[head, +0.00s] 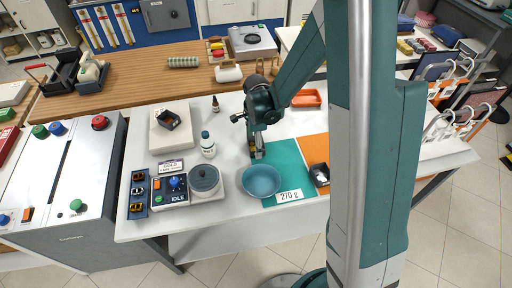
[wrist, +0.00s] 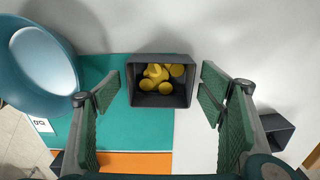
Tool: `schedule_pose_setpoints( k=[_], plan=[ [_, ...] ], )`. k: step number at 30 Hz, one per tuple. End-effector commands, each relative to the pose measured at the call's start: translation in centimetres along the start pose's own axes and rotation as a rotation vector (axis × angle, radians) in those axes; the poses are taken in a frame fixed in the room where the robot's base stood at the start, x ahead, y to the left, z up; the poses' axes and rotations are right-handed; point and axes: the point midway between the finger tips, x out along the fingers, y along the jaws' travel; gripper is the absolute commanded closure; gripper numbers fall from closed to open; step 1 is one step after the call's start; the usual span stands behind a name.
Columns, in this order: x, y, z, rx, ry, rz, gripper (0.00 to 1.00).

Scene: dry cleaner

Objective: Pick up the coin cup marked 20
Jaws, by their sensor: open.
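A dark grey square cup (wrist: 160,101) with several yellow coins (wrist: 155,73) in it is in the middle of the wrist view. It is at the edge of the teal mat, and no number is readable on it. My gripper (wrist: 160,86) is open and empty, with one finger on each side of the cup and a gap on both sides. In the head view my gripper (head: 257,150) points down at the table behind the blue bowl, and it mostly hides the cup there.
The blue bowl (head: 262,181) is close by, with a "270 g" card (head: 290,196) beside it. Another dark cup (head: 319,174) stands to the right, near the orange mat (head: 314,147).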

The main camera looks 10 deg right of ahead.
Motion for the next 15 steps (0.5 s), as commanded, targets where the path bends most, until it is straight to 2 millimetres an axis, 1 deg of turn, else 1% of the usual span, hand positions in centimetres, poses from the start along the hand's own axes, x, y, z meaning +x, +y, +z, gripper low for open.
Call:
schedule_pose_setpoints(
  k=[2, 9, 15],
  plan=[
    [0.0, 0.0, 0.0, 0.0, 0.0, 0.0, 0.31],
    [0.0, 0.0, 0.0, 0.0, 0.0, 0.0, 0.61],
    [0.0, 0.01, 0.0, 0.0, 0.0, 0.0, 0.61]
  ],
)
